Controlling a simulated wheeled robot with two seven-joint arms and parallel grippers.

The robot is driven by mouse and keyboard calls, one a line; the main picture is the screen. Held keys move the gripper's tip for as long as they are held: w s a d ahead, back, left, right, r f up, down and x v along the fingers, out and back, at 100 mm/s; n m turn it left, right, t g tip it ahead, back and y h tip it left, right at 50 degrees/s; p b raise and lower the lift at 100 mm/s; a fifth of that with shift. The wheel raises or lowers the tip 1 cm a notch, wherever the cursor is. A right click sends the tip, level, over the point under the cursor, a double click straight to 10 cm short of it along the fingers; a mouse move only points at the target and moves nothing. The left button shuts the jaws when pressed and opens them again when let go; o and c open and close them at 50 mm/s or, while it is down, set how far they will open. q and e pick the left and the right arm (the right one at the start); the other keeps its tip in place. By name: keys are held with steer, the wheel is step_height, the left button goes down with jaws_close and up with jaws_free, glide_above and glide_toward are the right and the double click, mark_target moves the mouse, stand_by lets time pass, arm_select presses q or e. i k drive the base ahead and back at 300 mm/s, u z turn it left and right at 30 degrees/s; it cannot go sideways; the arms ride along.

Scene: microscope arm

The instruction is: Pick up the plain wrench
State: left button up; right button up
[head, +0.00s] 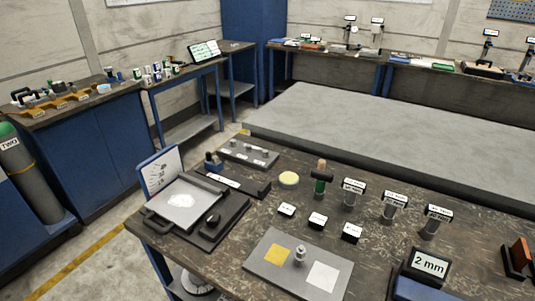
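I cannot make out a plain wrench in the head view; any tools on the benches are too small to tell apart. Neither of my grippers is in view. The near dark table (215,255) holds several items, and none of them is clearly a wrench.
A large grey slab (390,120) lies behind. A grey cylinder (30,175) stands left.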

mark_target(322, 176)
steer(key=k, duration=0.5)
steer(key=u, duration=1.6)
steer(key=i, duration=1.4)
steer(key=z, duration=2.6)
